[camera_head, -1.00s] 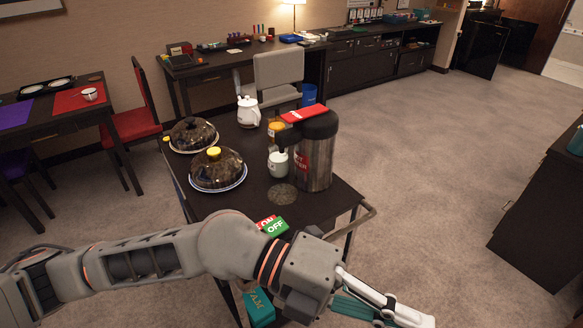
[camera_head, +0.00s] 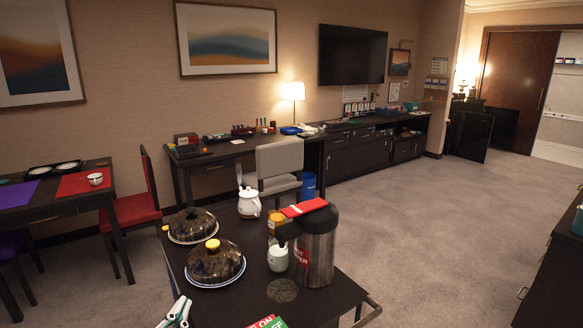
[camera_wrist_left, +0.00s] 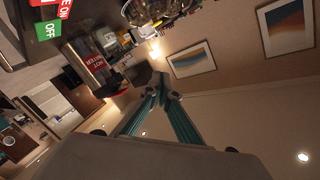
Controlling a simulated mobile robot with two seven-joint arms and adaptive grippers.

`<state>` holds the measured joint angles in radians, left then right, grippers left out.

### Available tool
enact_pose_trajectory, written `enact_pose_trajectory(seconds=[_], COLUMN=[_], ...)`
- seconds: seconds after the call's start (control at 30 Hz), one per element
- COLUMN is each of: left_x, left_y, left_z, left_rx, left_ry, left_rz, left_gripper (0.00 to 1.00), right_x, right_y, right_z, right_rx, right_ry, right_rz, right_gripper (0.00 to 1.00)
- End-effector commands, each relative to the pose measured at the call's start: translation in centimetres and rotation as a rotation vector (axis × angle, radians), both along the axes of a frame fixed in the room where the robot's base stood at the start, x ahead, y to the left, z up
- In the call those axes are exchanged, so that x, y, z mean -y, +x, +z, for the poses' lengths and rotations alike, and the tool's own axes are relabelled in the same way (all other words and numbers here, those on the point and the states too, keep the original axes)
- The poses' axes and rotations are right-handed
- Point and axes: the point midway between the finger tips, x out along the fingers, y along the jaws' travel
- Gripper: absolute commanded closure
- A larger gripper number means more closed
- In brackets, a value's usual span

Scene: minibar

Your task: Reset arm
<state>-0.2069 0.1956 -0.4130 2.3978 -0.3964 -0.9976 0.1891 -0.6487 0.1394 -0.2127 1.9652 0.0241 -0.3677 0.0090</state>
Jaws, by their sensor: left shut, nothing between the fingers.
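My left gripper (camera_head: 177,311) shows only by its teal and pale fingers at the bottom edge of the head view, in front of the cart's near left corner. In the left wrist view its two teal fingers (camera_wrist_left: 162,88) converge at the tips, shut and empty. The rest of the left arm is out of the head view. My right gripper is not in view.
A dark cart (camera_head: 218,303) stands close, bearing a steel dispenser (camera_head: 317,250), a white cup (camera_head: 278,259), a white teapot (camera_head: 249,204) and two domed cake plates (camera_head: 215,264). Open carpet (camera_head: 430,220) lies right of it, with a dark cabinet (camera_head: 556,275) beyond.

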Motion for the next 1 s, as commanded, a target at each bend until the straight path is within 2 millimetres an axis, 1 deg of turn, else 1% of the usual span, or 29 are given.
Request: enact_pose_trajectory(seconds=[0.03,0.07,0.1,0.2,0.3,0.4,0.6,0.73,0.77,0.8,1.0], left_x=[-2.1,-3.2,-4.7,-7.4,-9.4,-11.0,-13.4,-14.8,-14.6,-14.0,-11.2], left_y=[-1.3,-2.1,-3.2,-5.9,-8.4,-10.6,-14.9,-17.7,-17.7,-17.2,-16.0], left_z=[-2.9,-4.4,-6.3,-10.0,-12.7,-14.7,-17.7,-19.3,-19.6,-20.2,-22.8], left_rx=[-0.093,-0.144,-0.212,-0.354,-0.464,-0.553,-0.707,-0.801,-0.805,-0.792,-0.751], left_ry=[0.017,0.029,0.045,0.082,0.113,0.138,0.182,0.209,0.204,0.185,0.097], left_rz=[0.049,0.075,0.106,0.161,0.197,0.221,0.256,0.271,0.265,0.247,0.178], left_gripper=[1.0,1.0,1.0,1.0,1.0,1.0,1.0,1.0,1.0,1.0,1.0], right_x=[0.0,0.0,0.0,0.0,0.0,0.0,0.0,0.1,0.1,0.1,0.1], right_y=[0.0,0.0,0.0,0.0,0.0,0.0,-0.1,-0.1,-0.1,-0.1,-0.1], right_z=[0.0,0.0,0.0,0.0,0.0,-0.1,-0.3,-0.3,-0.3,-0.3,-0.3], right_rx=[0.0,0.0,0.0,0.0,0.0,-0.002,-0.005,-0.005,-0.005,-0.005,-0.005], right_ry=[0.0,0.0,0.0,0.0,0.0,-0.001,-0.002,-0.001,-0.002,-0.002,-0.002], right_rz=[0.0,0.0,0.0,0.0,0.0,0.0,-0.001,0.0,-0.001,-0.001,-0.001], right_gripper=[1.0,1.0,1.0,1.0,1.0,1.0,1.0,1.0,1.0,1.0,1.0])
